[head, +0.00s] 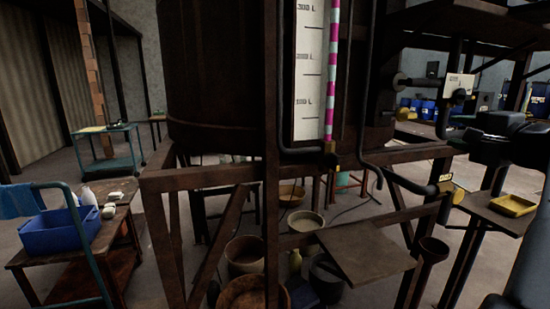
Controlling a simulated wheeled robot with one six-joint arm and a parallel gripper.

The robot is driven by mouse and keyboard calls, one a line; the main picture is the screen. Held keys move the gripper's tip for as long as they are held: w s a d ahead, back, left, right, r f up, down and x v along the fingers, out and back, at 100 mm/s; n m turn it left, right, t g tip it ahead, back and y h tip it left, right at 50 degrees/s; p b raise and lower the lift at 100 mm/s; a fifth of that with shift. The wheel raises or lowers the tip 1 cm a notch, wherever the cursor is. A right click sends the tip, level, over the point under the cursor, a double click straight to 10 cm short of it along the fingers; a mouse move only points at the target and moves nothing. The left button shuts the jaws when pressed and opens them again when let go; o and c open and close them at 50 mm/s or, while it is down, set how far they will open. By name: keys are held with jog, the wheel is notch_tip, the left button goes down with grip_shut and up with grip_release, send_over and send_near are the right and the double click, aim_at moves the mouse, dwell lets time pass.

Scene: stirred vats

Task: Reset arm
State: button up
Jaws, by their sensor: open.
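My black arm rises along the right edge of the head view. My gripper (459,140) is at its end, pointing left, in front of the right side of the vat stand. It is open, and nothing shows between its fingers. The fingers are dark and small against the background, so their exact gap is hard to see. A white label plate (459,86) on the pipework is just above it. A yellow-handled valve (446,188) is below it, apart from it.
A large dark vat (215,70) with a level gauge (310,75) stands on a wooden frame (205,178). A small shelf (365,252) juts out in front. A yellow tray (513,204) sits below my arm. A bench with a blue tub (60,232) is at left.

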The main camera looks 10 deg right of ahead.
notch_tip(320, 180, down, 13)
jog(key=g+h+p, duration=0.2)
jog(key=g, duration=0.3)
jog(key=s+a+f+n+g+p, duration=0.2)
jog(key=a+f+n+g+p, duration=0.25)
jog(key=a+f, duration=0.35)
jog(key=s+a+n+g+p, duration=0.2)
jog(key=s+a+n+p, duration=0.2)
jog(key=a, duration=0.6)
jog(key=s+a+n+g+p, duration=0.2)
jog(key=s+a+n+p, duration=0.3)
jog(key=a, duration=0.5)
jog(key=shift+s+a+f+n+p, duration=0.15)
jog(key=shift+a+f+n+p, duration=0.3)
jog(key=shift+n, duration=0.8)
